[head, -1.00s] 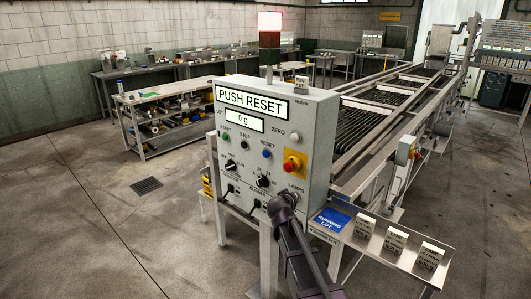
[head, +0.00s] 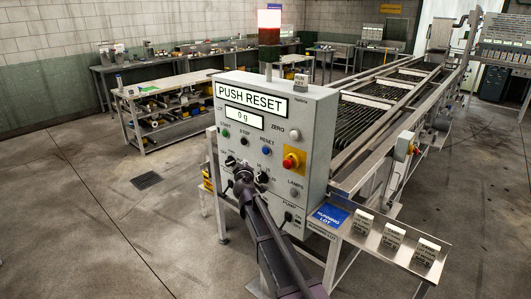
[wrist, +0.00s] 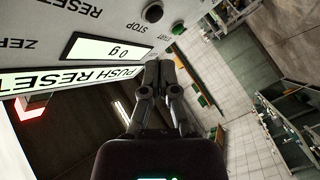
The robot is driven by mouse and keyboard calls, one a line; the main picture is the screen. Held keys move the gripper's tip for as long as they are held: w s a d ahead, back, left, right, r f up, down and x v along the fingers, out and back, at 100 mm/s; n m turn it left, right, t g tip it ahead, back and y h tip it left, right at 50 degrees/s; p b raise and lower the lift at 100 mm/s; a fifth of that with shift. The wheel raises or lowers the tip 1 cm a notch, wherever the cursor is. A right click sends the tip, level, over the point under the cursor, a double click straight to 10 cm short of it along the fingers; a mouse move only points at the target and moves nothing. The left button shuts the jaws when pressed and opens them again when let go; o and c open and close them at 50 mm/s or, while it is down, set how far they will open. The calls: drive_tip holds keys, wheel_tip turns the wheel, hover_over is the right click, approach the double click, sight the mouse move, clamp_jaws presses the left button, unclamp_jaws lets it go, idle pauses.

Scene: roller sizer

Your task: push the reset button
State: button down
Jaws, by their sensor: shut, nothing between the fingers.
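The blue reset button (head: 266,151) sits on the front of the grey control box, below its RESET label. The display above reads PUSH RESET (head: 251,97). My gripper (head: 243,173) is in front of the box, lower left of the reset button, over the knob area. In the wrist view my gripper (wrist: 160,65) has its fingers together and empty, beside the panel face. There the RESET label (wrist: 85,8) appears upside down at the top, and the blue button is out of frame. Whether the fingertips touch the panel cannot be told.
The black stop button (head: 244,142) and green start button (head: 226,133) are left of the reset button. A red emergency stop (head: 291,161) on yellow is to the right. A tray with small signs (head: 392,238) juts out at right.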

sight(262, 151)
drive_tip(key=shift+w+d, duration=0.1)
drive_tip(key=shift+w+d, duration=0.9)
drive_tip(key=shift+w, duration=0.2)
drive_tip(key=shift+w+d, duration=0.85)
drive_tip(key=shift+w, duration=0.3)
drive_tip(key=shift+w+d, duration=0.9)
drive_tip(key=shift+w, duration=0.2)
drive_tip(key=shift+w, duration=0.15)
drive_tip(key=shift+w+d, duration=0.25)
drive_tip(key=shift+w+d, duration=0.35)
drive_tip(key=shift+w, duration=0.05)
idle(0.6)
drive_tip(key=shift+s+a, duration=0.1)
idle(0.3)
drive_tip(key=shift+s+a, duration=0.5)
drive_tip(key=shift+s, duration=0.15)
drive_tip(key=shift+s+a, duration=0.8)
drive_tip(key=shift+s, duration=0.2)
drive_tip(key=shift+s+a, duration=0.75)
drive_tip(key=shift+s, duration=0.2)
